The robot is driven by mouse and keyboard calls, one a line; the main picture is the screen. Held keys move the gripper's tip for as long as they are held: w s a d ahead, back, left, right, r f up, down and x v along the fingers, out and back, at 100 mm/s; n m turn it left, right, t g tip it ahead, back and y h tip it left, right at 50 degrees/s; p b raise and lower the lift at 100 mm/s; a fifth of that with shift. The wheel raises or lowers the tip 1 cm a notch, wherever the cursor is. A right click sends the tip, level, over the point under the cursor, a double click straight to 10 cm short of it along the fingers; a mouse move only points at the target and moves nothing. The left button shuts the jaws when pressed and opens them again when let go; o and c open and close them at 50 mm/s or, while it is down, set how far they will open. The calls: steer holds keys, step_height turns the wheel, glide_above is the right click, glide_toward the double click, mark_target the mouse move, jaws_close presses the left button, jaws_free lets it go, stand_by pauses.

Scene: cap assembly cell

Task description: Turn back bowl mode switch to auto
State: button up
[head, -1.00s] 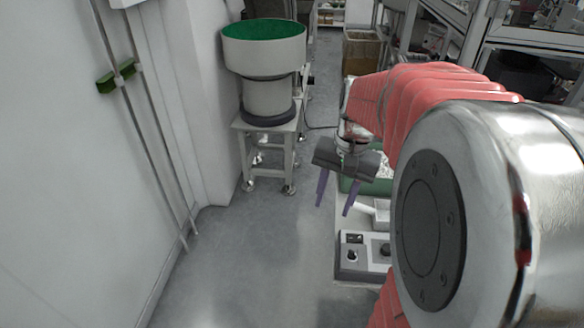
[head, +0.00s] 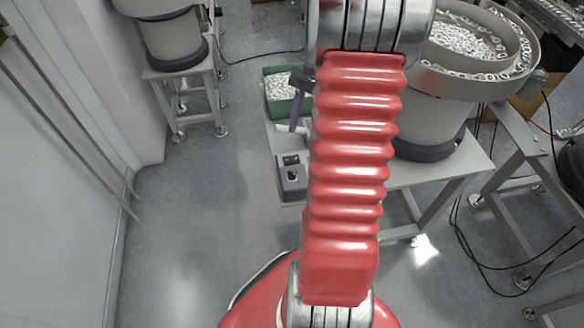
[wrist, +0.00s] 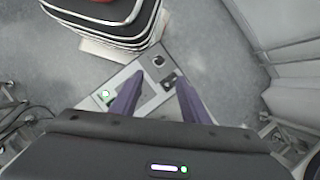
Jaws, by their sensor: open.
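A grey control box (head: 292,184) sits on the front end of the bench, with a black knob (head: 292,175) and a small black switch behind it. In the wrist view the black knob (wrist: 158,61) and the black switch (wrist: 169,79) lie beyond the fingertips, and a second panel with a green-lit button (wrist: 105,95) lies left. I cannot tell from labels which control is the back bowl's, or read the knob's setting. My gripper (wrist: 159,78) is open and empty above the controls, purple fingers apart. In the head view my gripper (head: 297,115) is partly hidden by my arm.
A green crate (head: 279,107) of white parts stands behind the box. A large bowl feeder (head: 425,120) on a white table is close at right. Another feeder (head: 175,40) stands on a stand at back left. The floor left of the bench is clear.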

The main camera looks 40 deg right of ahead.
mark_target(293, 173)
steer(key=shift+a+f, duration=0.1)
steer(key=x, duration=1.3)
steer(key=shift+f, duration=0.35)
steer(key=shift+c, duration=0.3)
